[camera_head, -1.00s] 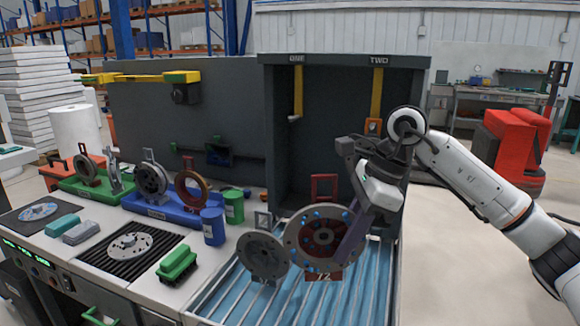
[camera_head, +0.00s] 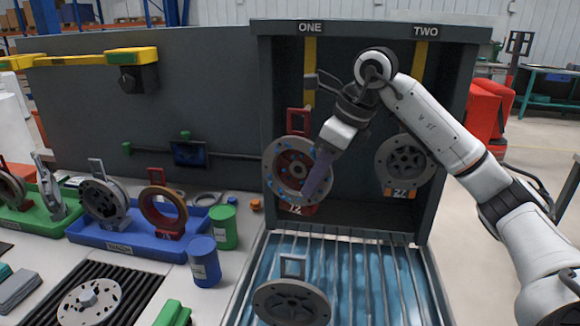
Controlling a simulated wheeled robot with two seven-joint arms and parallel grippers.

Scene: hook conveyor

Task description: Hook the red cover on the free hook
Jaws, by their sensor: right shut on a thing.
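The red cover (camera_head: 290,150), a grey-rimmed disc with a red middle, blue dots, a red loop on top and a low tag, is upright in the dark booth under the sign ONE. My right gripper (camera_head: 316,182) is shut on its right side, a finger lying across its face. The cover's red loop (camera_head: 298,113) is beside the lower end of the yellow hook bar (camera_head: 310,72) under ONE; I cannot tell whether they touch. Under TWO, a grey cover (camera_head: 405,160) with an orange tag hangs below the other yellow bar (camera_head: 419,65). My left gripper is out of view.
A second grey cover (camera_head: 291,302) stands on the blue slatted rack (camera_head: 350,270) below. A blue tray (camera_head: 140,240) with covers, a green can (camera_head: 223,227) and a blue can (camera_head: 204,262) stand at left.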

